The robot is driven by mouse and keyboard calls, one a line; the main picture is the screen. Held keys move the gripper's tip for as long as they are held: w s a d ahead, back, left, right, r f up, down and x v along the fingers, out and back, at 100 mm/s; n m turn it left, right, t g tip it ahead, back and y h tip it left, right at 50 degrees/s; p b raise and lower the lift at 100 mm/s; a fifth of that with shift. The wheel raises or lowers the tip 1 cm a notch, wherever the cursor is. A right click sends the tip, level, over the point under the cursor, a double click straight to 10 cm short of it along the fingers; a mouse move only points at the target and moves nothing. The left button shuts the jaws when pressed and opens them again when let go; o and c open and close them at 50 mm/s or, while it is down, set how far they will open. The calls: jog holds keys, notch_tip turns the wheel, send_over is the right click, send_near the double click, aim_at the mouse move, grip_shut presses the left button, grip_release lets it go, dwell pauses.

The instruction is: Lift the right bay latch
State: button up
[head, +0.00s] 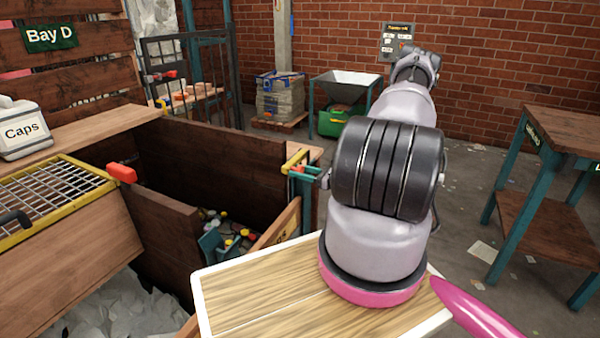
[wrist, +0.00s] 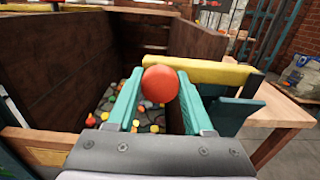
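The right bay latch is a yellow bar (wrist: 210,72) with a round red knob (wrist: 160,84), at the right corner of the wooden bay. In the head view, the yellow bar (head: 294,160) tops a teal post, partly hidden by my gripper. My gripper (head: 303,172) reaches in from the right there. In the wrist view, its two teal fingers (wrist: 160,92) flank the red knob, which fills the gap between their tips. The fingers look shut on the knob, with the bar just beyond it.
Bottles and colourful caps (head: 228,232) lie inside the bay (head: 215,165). A second red-knobbed latch (head: 122,173) is on the left, by the yellow-framed grate (head: 50,200). A wooden table (head: 560,140) stands at the right. Open floor lies behind my arm.

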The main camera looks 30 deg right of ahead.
grip_shut()
jog(key=shift+r, duration=0.1)
jog(key=shift+r+m, duration=0.6)
jog(key=shift+r, duration=0.1)
jog(key=w+d+r+m, duration=0.3)
jog(key=r+m, duration=0.5)
jog(key=w+d+r+m, duration=0.3)
jog(key=w+d+m, duration=0.3)
jog(key=d+m, duration=0.3)
jog(key=shift+w+d+r+m, duration=0.25)
jog(key=shift+w+r+m, duration=0.1)
jog(key=shift+m, duration=0.55)
